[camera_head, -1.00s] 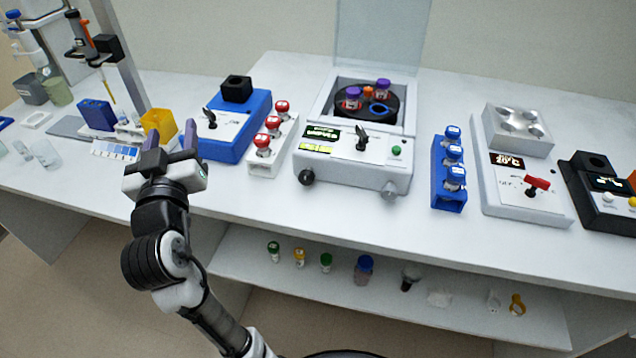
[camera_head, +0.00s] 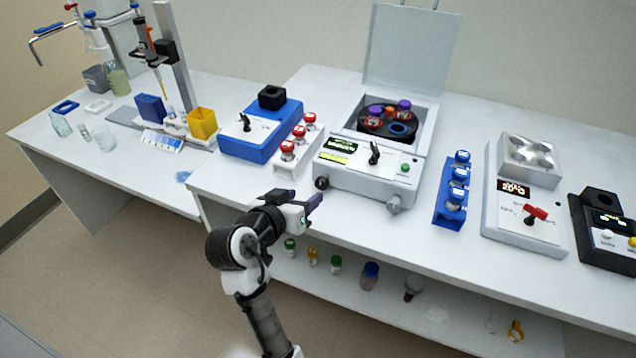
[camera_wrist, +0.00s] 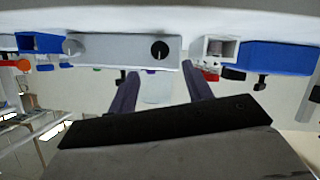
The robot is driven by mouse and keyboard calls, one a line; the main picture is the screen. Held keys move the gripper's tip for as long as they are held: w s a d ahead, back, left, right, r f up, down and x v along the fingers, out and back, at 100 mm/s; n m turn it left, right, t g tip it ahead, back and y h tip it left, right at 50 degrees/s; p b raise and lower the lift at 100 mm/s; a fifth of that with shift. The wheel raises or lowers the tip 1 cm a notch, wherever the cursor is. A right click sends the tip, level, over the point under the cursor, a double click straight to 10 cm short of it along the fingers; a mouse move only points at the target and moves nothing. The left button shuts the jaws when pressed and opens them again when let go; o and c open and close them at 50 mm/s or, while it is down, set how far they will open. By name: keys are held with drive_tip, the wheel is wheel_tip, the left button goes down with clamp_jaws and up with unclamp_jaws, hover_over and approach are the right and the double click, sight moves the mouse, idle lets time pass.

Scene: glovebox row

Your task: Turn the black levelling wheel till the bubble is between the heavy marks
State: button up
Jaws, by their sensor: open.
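The black levelling wheel (camera_head: 322,183) is on the lower left front of the white centrifuge (camera_head: 360,185). In the wrist view, which is upside down, the black wheel (camera_wrist: 159,50) faces me with a small pale mark on it. A grey wheel (camera_head: 394,204) is on the front's right end. The yellow-green level strip (camera_head: 333,158) lies on the sloping panel; its bubble and marks are too small to read. In the wrist view the wheel appears between the fingertips (camera_wrist: 160,70).
A white rack (camera_head: 292,165) of red-capped tubes and a blue device (camera_head: 258,135) stand left of the centrifuge. A blue rack (camera_head: 452,195) stands right. The centrifuge lid (camera_head: 410,50) is up. Bottles stand on the shelf below, including a blue-capped one (camera_head: 370,275).

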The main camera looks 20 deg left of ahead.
sight(320, 185)
drive_tip(key=p+x, duration=0.1)
drive_tip(key=x, duration=0.6)
drive_tip(key=shift+w+f+p, duration=0.1)
drive_tip(key=shift+w+p, duration=0.2)
drive_tip(key=shift+w, duration=0.1)
drive_tip(key=shift+c, duration=0.3)
drive_tip(key=c, duration=0.9)
